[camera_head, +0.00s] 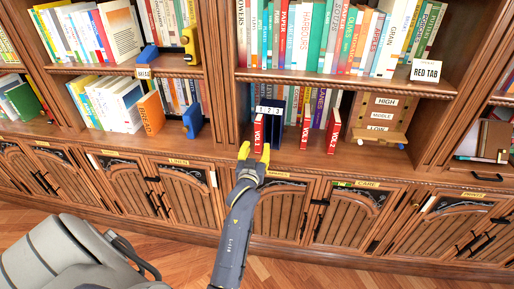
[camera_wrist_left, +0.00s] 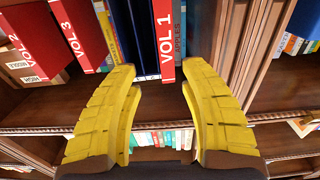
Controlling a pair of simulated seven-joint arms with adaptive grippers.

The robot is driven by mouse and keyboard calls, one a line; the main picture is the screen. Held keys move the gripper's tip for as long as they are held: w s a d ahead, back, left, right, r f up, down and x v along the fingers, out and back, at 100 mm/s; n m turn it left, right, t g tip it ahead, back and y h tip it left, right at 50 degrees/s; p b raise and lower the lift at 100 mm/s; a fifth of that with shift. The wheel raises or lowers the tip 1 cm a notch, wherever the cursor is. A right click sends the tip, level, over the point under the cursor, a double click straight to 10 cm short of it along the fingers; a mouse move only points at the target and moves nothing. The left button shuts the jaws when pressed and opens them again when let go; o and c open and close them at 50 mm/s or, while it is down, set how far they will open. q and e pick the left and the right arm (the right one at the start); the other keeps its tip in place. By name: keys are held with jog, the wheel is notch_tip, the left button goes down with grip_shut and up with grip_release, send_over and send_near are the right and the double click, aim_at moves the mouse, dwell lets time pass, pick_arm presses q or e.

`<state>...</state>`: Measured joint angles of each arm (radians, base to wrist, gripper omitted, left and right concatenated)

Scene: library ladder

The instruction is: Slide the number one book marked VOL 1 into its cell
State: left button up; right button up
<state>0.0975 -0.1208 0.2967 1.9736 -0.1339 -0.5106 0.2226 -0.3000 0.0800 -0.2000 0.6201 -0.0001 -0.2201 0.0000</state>
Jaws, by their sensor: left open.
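The red VOL 1 book (camera_head: 259,132) stands upright on the shelf at the left end of a dark blue holder (camera_head: 276,125) labelled 1, 2, 3. Its spine faces out; how deep it sits in the cell under the 1 I cannot tell. My left gripper (camera_head: 255,152) is open just in front of its lower spine. In the left wrist view the yellow fingertips (camera_wrist_left: 158,70) are apart on either side of the VOL 1 spine (camera_wrist_left: 165,40), with gaps visible. The red VOL 3 (camera_head: 306,128) and VOL 2 (camera_head: 333,132) books stand right of the holder. My right gripper is out of view.
A wooden rack (camera_head: 379,115) marked HIGH, MIDDLE, LOW stands right of VOL 2. A row of books stands behind the holder. A blue bookend (camera_head: 193,121) is in the bay to the left, past a wooden upright. The shelf front edge is below the gripper.

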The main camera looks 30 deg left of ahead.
aim_at(257, 139)
pick_arm(q)
jog(key=shift+c, duration=0.5)
jog(key=shift+a+f+n, duration=0.5)
jog(key=shift+f+n, duration=0.1)
jog(key=shift+f, duration=0.2)
grip_shut()
jog(key=shift+x, duration=3.05)
jog(key=shift+f, duration=0.15)
